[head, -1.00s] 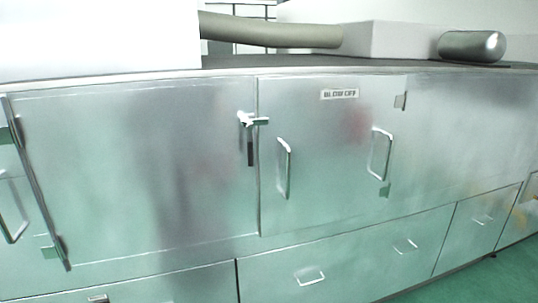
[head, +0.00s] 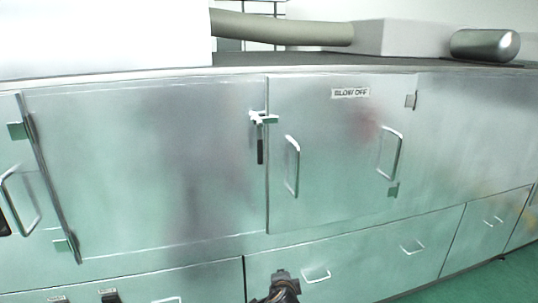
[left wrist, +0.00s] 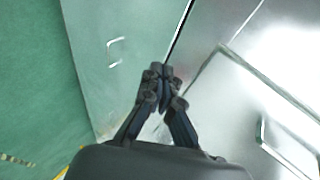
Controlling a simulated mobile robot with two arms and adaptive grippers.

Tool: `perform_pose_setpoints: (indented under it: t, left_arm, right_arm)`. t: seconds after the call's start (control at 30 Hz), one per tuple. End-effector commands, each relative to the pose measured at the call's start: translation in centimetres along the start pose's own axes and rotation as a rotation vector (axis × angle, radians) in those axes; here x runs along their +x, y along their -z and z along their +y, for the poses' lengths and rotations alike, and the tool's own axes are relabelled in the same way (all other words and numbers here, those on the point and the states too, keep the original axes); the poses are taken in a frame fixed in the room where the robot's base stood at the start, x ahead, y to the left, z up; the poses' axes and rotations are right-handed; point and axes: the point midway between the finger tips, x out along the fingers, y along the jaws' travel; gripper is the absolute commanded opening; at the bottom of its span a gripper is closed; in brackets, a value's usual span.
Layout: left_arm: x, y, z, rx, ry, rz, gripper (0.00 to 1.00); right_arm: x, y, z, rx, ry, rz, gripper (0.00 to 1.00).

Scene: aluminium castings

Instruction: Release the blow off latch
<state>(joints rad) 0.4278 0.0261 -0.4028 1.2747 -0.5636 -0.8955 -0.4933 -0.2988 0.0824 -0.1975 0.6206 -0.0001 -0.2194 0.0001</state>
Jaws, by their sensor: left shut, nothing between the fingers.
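The blow off latch (head: 262,118) sits at the top left edge of the door (head: 335,190) labelled BLOW OFF (head: 350,93). Its bar lies across the seam onto the door, and its dark lever (head: 260,151) hangs straight down. The door looks closed. My left gripper (head: 280,274) shows at the bottom of the head view, well below the latch and apart from it. In the left wrist view the same gripper (left wrist: 160,72) has its fingers together and empty, in front of the cabinet fronts. The latch is not visible there. My right gripper is not in view.
Metal handles stand out on the door's left (head: 292,166) and right (head: 391,153). A drawer handle (head: 316,275) is beside my left gripper. A pipe (head: 282,29) and a metal cylinder (head: 485,45) lie on the counter. The panel face around the latch lever is clear.

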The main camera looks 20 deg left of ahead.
Motion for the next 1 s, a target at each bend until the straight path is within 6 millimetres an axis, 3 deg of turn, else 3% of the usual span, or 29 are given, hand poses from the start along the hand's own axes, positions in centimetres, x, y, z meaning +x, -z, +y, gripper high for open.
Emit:
perform_pose_setpoints:
  t: [0.03,0.1,0.2,0.33,0.43,0.53,0.87,1.0]
  left_arm:
    - [-1.8,2.1,-6.5,0.031,0.104,0.003,0.00]
    - [-4.6,4.0,-13.6,0.071,0.223,-0.014,0.00]
    - [-9.0,5.5,-21.4,0.104,0.366,-0.049,0.00]
    - [-13.8,6.2,-27.7,0.117,0.487,-0.090,0.00]
    - [-15.8,6.3,-30.0,0.118,0.534,-0.108,0.00]
    - [-16.5,6.3,-30.7,0.119,0.549,-0.116,0.00]
    - [-16.4,6.3,-30.8,0.119,0.549,-0.116,0.00]
    - [-15.4,6.2,-31.5,0.119,0.549,-0.118,0.00]
  right_arm:
    - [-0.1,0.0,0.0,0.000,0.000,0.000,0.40]
    - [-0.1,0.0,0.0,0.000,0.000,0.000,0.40]
    - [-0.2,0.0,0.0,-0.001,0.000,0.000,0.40]
    - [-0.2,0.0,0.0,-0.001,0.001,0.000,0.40]
    - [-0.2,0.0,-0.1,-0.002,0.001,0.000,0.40]
    - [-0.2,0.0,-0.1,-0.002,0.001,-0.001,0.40]
    - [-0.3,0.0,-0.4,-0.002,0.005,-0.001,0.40]
    - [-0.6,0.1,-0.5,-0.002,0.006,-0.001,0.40]
